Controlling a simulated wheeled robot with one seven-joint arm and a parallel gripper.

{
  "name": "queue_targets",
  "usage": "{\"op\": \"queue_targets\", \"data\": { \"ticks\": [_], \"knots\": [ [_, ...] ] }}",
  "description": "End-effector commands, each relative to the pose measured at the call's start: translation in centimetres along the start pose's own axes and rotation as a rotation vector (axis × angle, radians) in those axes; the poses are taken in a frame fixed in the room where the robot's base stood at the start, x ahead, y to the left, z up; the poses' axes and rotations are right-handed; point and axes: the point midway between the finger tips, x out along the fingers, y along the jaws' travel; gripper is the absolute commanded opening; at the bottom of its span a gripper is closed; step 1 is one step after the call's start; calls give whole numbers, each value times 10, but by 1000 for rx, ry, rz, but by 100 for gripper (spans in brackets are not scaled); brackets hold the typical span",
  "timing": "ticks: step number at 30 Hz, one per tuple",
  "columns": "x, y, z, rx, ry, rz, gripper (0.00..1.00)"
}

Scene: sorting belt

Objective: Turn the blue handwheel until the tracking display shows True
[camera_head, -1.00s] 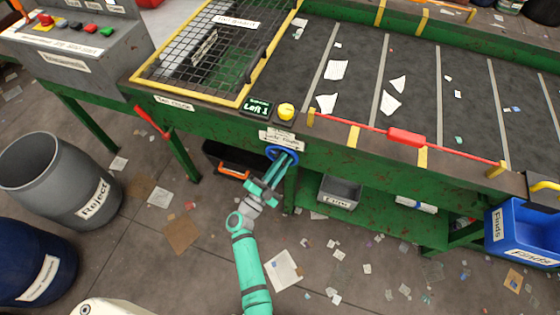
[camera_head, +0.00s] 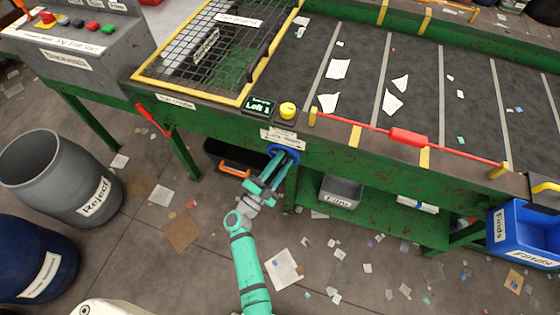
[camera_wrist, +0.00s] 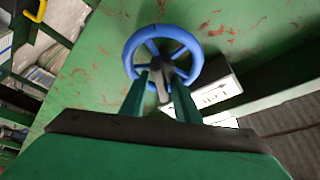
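The blue handwheel (camera_head: 285,150) is on the green front of the belt frame, below the yellow button; it also shows whole in the wrist view (camera_wrist: 163,62). Its dark hub lies behind my fingertips. My gripper (camera_head: 278,165) reaches up to the wheel. In the wrist view its two fingers (camera_wrist: 163,82) stand apart, one on each side of the hub, with a gap between; contact with the wheel cannot be made out. The dark tracking display (camera_head: 260,107) on the frame's top edge reads "Left 1" in green.
A yellow button (camera_head: 288,110) sits beside the display. A red lever (camera_head: 152,118) sticks out at the left. A black bin with an orange handle (camera_head: 235,168) stands beside my gripper. A grey tray (camera_head: 341,190) sits on the lower shelf. Paper scraps litter the floor.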

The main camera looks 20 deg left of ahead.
Motion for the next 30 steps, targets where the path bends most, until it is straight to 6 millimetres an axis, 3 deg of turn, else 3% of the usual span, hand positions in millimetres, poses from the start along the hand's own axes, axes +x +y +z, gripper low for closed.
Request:
{"op": "queue_targets", "data": {
  "ticks": [7,11,24,30],
  "knots": [
    [2,0,-3,0,8,0,28],
    [-7,0,-3,0,8,0,28],
    [-83,0,-2,0,5,1,28],
    [-102,0,-1,0,6,1,28]
  ]
}}
